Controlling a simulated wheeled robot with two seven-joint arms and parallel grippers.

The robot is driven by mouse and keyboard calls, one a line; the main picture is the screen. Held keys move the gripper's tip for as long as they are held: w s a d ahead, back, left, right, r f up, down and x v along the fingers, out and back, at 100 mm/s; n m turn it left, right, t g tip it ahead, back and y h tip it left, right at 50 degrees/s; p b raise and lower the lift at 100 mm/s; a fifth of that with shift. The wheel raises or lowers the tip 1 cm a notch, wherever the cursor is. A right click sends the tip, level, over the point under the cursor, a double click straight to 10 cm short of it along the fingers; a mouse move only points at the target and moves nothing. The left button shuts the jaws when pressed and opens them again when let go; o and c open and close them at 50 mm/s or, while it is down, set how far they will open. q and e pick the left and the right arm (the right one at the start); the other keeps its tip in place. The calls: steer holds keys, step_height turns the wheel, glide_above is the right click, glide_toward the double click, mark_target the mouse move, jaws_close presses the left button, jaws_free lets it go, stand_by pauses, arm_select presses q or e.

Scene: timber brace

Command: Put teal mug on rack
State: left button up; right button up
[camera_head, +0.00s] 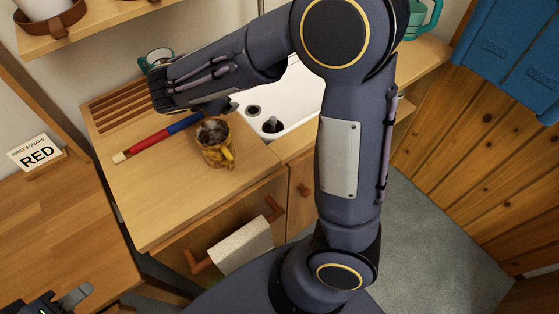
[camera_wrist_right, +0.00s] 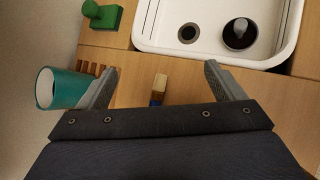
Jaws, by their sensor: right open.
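A teal mug (camera_head: 155,60) with a pale inside shows by the back end of the slatted rack (camera_head: 118,104), partly behind my right arm. In the right wrist view the mug (camera_wrist_right: 62,88) is at the left, its opening toward the picture's left, next to the rack slats (camera_wrist_right: 88,68). My right gripper (camera_wrist_right: 161,84) is open with nothing held. Its left finger overlaps the mug's side in the picture; I cannot tell if they touch. My left gripper (camera_head: 62,298) is at the lower left, away from the mug, jaw state unclear.
The white sink (camera_wrist_right: 215,50) is beyond. A green object (camera_wrist_right: 102,14) stands left of it. Another teal vessel (camera_head: 424,18) is at the right. A shelf (camera_head: 85,32) overhangs upper left.

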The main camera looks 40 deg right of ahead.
steer(key=s+d+m+g+y, duration=0.2)
steer(key=s+m+y, duration=0.1)
steer(key=s+m, duration=0.4)
steer(key=s+d+m+g+y, duration=0.1)
steer(key=s+d+m+y, duration=0.3)
steer(key=s, duration=0.6)
steer(key=s+a+m+t+y, duration=0.2)
steer(key=s+a+m, duration=0.4)
steer(key=s+m, duration=0.3)
steer(key=shift+s+a+r+m+y, duration=0.25)
steer(key=shift+s+r+m+y, duration=0.2)
steer(key=shift+m+y, duration=0.4)
steer(key=shift+r, duration=0.1)
